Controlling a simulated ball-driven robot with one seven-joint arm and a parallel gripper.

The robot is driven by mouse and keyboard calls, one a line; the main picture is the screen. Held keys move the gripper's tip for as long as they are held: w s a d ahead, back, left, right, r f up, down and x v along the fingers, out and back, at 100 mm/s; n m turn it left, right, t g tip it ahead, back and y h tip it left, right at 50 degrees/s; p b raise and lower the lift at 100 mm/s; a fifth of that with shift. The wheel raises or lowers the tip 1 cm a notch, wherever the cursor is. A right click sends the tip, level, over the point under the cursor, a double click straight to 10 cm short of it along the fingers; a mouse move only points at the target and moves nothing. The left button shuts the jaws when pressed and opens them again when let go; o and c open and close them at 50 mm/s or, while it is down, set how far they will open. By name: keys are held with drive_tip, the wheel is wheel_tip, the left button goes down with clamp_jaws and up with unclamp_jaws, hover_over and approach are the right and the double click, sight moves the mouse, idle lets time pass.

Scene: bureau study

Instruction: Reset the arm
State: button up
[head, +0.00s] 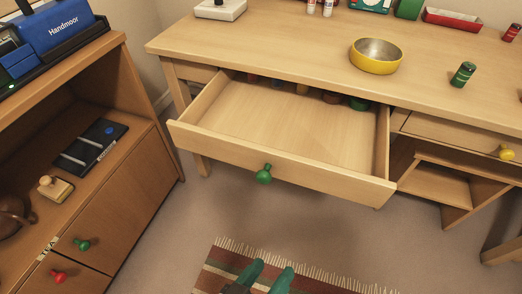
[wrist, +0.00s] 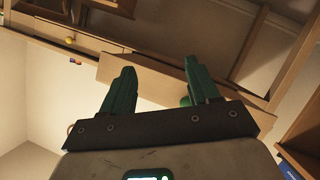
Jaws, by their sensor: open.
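My gripper (head: 262,277) shows at the bottom edge of the head view, its two green fingers above the striped rug. In the wrist view my gripper (wrist: 160,90) has its green fingers apart with nothing between them. The desk (head: 305,40) has its drawer (head: 290,120) pulled out, with a green knob (head: 264,174) on its front. Several small things sit at the back of the drawer, partly hidden under the desk top. The gripper is apart from the drawer, in front of it and lower in the picture.
A brown cabinet (head: 130,190) with a blue box (head: 55,28) on top stands at the left. A closed drawer with a yellow knob (head: 506,153) is at the right.

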drive_tip(key=d+f+g+y, duration=0.1)
drive_tip(key=d+f+g, duration=0.3)
drive_tip(key=d, duration=0.4)
drive_tip(key=d+f+g+y, duration=0.1)
drive_tip(key=d+f+g, duration=0.35)
drive_tip(key=d, duration=0.45)
drive_tip(key=s+d+f+g+y, duration=0.2)
drive_tip(key=s+d+f+y, duration=0.25)
drive_tip(key=s+d, duration=0.35)
wheel_tip(320, 180, up, 28)
drive_tip(key=d+y+p, duration=0.1)
drive_tip(key=p, duration=2.6)
drive_tip(key=shift+w+f, duration=0.15)
drive_tip(key=shift+w, duration=0.05)
